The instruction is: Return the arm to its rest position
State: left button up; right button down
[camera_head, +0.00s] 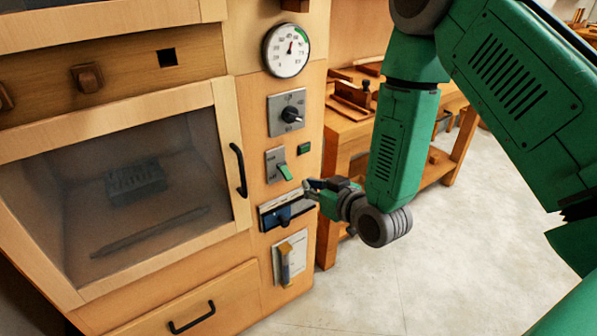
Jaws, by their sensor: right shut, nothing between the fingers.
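My right arm (398,150) is green and comes in from the upper right. It bends down at the elbow in front of the wooden cabinet's right side. My right gripper (311,188) is shut with nothing in it. It is close to the cabinet's control column, near a metal-framed slot with a blue piece (288,213). I cannot tell whether the fingertips touch it. My left gripper is not in view.
The cabinet has a glass door (120,190) with a black handle (238,170), and a dark block shows behind the glass. The column carries a gauge (286,50), a knob (290,114) and a green-tipped switch (284,171). A workbench (345,130) stands behind. Floor (430,270) is clear at right.

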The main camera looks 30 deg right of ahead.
jog(key=s+a+f+g, duration=0.2)
jog(key=s+f+g, duration=0.5)
jog(key=s+f, duration=0.65)
jog(key=s+f+g, duration=0.3)
jog(key=s, duration=0.5)
jog(key=s+f+g+h, duration=0.1)
jog(key=s+f+g, duration=0.3)
jog(key=s, duration=0.5)
jog(key=shift+s+a, duration=0.25)
jog(key=shift+a, duration=0.2)
jog(key=shift+d+f, duration=0.1)
jog(key=shift+d, duration=0.05)
jog(key=shift+w, duration=0.1)
